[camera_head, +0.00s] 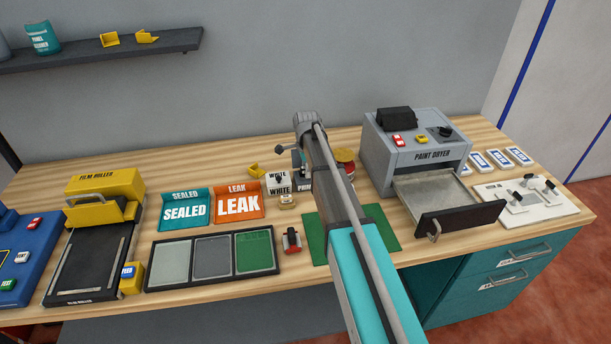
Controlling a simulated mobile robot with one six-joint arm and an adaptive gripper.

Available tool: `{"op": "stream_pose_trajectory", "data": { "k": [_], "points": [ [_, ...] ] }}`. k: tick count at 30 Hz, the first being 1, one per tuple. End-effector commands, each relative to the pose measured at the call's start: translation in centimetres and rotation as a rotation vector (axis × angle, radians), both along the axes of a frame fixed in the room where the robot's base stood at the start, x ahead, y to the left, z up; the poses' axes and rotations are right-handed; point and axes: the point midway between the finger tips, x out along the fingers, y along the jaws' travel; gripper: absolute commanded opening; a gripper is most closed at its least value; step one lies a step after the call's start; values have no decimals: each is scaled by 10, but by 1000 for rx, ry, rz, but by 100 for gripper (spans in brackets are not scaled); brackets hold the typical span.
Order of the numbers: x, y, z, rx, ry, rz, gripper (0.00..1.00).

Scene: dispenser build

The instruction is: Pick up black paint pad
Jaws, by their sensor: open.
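I cannot pick out a black paint pad with certainty. A small red and black piece (292,240) lies on the bench between the tray of panels and the green mat. My arm reaches from the bottom of the picture toward the back of the bench. My gripper (297,160) shows only as a small dark part at the arm's far end, above the area of the white and primer blocks. It is open, and I see nothing held in it. My arm hides part of the bench behind it, including part of the green mat (388,238).
The paint dryer (425,155) stands at right with its drawer (462,222) pulled out. A black-framed tray (213,285) of panels lies in front of the sealed (184,210) and leak (238,206) bins. A film roller (85,255) stands at left. The bench's front strip is mostly clear.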

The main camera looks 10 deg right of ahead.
Motion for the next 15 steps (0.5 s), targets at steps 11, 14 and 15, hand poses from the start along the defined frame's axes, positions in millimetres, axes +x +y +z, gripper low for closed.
{"op": "stream_pose_trajectory", "data": {
  "k": [11,14,15],
  "points": [
    [0,0,0,0,0,0,71],
    [0,0,0,0,0,0,71],
    [0,0,0,0,0,0,66]
  ]
}}
